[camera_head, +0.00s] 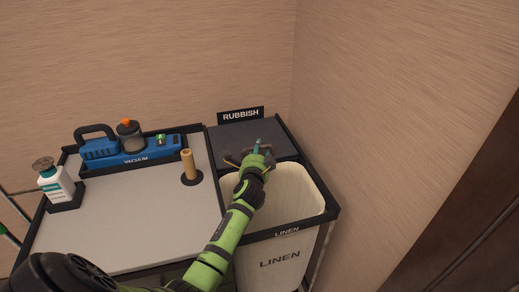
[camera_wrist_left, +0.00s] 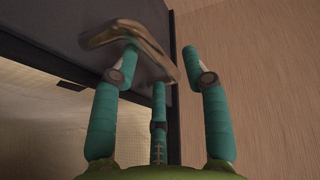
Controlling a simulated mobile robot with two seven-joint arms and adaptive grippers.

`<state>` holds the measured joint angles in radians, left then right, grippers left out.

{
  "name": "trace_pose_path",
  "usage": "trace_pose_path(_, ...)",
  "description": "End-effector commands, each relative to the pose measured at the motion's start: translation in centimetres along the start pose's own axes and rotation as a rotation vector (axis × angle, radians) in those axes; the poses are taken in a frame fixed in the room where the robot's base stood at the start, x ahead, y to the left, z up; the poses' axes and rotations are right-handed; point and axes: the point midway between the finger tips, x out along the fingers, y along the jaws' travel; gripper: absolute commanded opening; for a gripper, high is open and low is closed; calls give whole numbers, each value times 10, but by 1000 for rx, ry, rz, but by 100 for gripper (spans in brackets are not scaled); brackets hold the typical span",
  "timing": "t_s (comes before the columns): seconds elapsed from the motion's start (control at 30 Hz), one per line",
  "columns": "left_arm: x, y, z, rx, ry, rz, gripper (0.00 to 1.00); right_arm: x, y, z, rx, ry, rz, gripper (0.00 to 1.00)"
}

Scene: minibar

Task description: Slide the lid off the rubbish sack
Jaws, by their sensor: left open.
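A tan-brown handle (camera_wrist_left: 128,34) sticks out from the lid. My left gripper (camera_head: 257,150) is at the lid's front part, with its teal fingers open around the handle in the left wrist view (camera_wrist_left: 163,62). Whether the fingers touch the handle I cannot tell. The sack is hidden under the lid. My right gripper is out of view.
A cream LINEN bag (camera_head: 283,255) hangs open in front of the lid. A blue vacuum (camera_head: 104,149), a white bottle (camera_head: 55,184) and a tan roll on a stand (camera_head: 188,164) are on the cart top (camera_head: 130,225). Walls close in behind and at right.

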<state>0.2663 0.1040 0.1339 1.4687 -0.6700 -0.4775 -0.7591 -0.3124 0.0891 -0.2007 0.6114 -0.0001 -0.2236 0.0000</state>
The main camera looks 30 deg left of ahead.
Motion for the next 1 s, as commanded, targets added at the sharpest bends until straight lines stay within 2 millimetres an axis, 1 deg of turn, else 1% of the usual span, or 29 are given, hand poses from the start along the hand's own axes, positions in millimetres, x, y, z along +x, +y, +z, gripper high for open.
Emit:
trace_pose_path(0.03, 7, 0, 0, 0, -1, 0, 46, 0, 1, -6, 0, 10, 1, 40)
trace_pose_path(0.2, 20, 0, 0, -1, -2, -1, 46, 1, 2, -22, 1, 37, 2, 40)
trace_pose_path(0.37, 23, 0, 0, -1, 0, -1, 46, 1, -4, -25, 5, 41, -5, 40)
trace_pose_path(0.57, 23, 0, 0, -1, 0, -1, 46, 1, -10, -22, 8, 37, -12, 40)
trace_pose_path(0.6, 23, 0, 0, -1, 0, 0, 30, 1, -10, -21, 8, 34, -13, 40)
trace_pose_path(0.67, 23, 0, 0, 0, -1, 0, 6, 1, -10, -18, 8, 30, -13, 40)
trace_pose_path(0.7, 23, 0, 0, -1, 0, 0, 0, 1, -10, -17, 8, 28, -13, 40)
trace_pose_path(1.0, 21, 1, -1, -1, 0, 0, 0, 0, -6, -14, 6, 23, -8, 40)
